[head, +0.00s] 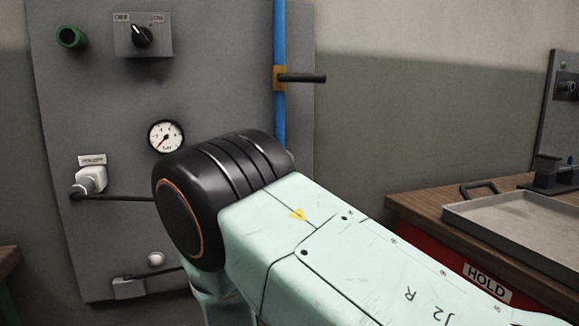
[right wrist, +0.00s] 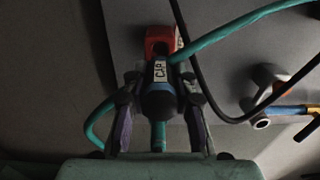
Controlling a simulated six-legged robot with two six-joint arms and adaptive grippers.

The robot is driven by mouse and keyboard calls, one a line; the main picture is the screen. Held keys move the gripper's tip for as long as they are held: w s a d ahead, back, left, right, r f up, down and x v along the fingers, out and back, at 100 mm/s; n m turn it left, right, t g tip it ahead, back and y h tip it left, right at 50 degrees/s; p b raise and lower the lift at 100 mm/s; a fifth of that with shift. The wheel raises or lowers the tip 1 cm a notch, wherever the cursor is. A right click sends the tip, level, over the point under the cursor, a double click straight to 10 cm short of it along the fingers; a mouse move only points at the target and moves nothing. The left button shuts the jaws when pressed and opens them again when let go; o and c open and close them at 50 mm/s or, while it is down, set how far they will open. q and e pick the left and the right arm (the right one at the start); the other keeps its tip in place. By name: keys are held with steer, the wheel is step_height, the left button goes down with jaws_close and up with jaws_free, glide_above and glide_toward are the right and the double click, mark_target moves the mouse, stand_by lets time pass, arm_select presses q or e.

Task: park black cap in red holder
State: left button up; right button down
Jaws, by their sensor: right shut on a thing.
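In the right wrist view, my right gripper (right wrist: 160,92) is shut on the black cap (right wrist: 160,105), with one finger on each side of it. A white label reading CAP shows just beyond the cap's dark body. The red holder (right wrist: 160,34) is on the grey panel directly beyond the cap. The cap's far end overlaps the holder's lower part in the picture; I cannot tell if it is seated in it or only in front of it. In the head view, my right arm covers this area, so the cap, holder and right gripper are hidden. My left gripper is not in view.
A teal hose (right wrist: 228,32) and a black cable (right wrist: 190,50) pass close by the right gripper. The grey panel (head: 90,115) carries a gauge (head: 165,136), a switch (head: 142,36) and a blue pipe (head: 279,45). A bench with a tray (head: 475,213) stands right.

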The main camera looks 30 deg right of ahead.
steer(key=shift+b+x, duration=0.3)
steer(key=shift+x, duration=0.75)
steer(key=shift+x, duration=1.4)
stand_by(1.8)
steer(key=c, duration=1)
jaws_free()
steer(key=shift+s+a, duration=0.1)
steer(key=shift+s, duration=0.05)
steer(key=shift+v, duration=3.85)
steer(key=shift+r, duration=0.15)
steer(key=x, duration=0.7)
